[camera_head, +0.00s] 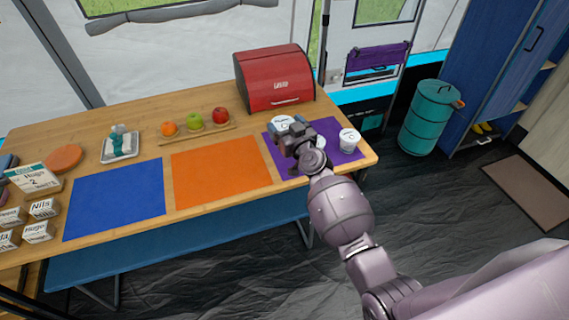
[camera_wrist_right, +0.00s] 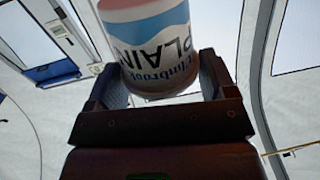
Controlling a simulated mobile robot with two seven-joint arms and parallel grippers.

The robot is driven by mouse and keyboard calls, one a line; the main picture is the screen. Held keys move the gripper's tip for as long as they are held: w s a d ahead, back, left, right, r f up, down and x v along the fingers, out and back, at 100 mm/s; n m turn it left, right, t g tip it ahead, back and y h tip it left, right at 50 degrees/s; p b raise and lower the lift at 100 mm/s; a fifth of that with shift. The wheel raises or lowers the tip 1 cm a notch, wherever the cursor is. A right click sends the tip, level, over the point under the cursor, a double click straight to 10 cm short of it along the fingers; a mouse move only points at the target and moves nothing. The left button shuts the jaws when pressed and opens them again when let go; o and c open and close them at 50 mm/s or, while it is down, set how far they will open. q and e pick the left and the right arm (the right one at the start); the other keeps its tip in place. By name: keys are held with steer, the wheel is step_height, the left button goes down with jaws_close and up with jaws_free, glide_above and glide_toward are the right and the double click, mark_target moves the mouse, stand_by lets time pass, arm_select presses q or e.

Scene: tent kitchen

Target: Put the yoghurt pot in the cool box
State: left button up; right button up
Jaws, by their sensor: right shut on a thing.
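My right gripper (camera_head: 284,134) is over the purple mat (camera_head: 330,128) at the table's right end. In the right wrist view the gripper (camera_wrist_right: 165,92) is shut on a white and blue yoghurt pot (camera_wrist_right: 150,45) marked "Plain", between its two fingers. In the head view the white lid of this pot (camera_head: 281,122) shows just beyond the gripper, its lower part hidden. I cannot tell its height above the mat. No thing in view is clearly marked as a cool box. A red box (camera_head: 274,80) with a sloping, shut front stands behind the mat. My left gripper is not in view.
Another white pot (camera_head: 349,139) stands on the mat's right, and one (camera_head: 320,143) is partly hidden by my wrist. An orange mat (camera_head: 220,170) and blue mat (camera_head: 115,198) are bare. Fruit stands on a wooden rack (camera_head: 196,135). A teal drum (camera_head: 430,117) stands on the floor.

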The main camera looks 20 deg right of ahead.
step_height(320, 180, down, 6)
steer(key=b, duration=0.2)
steer(key=shift+b, duration=0.4)
step_height(320, 180, down, 7)
steer(key=b, duration=0.5)
steer(key=shift+f, duration=0.2)
steer(key=shift+f+b, duration=0.15)
steer(key=shift+b, duration=0.2)
steer(key=shift+r, duration=0.3)
steer(key=shift+f, duration=0.25)
steer(key=o, duration=0.5)
steer(key=shift+f, duration=0.1)
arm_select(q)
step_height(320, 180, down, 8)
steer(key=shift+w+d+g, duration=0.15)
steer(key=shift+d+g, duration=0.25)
arm_select(e)
steer(key=o, duration=0.4)
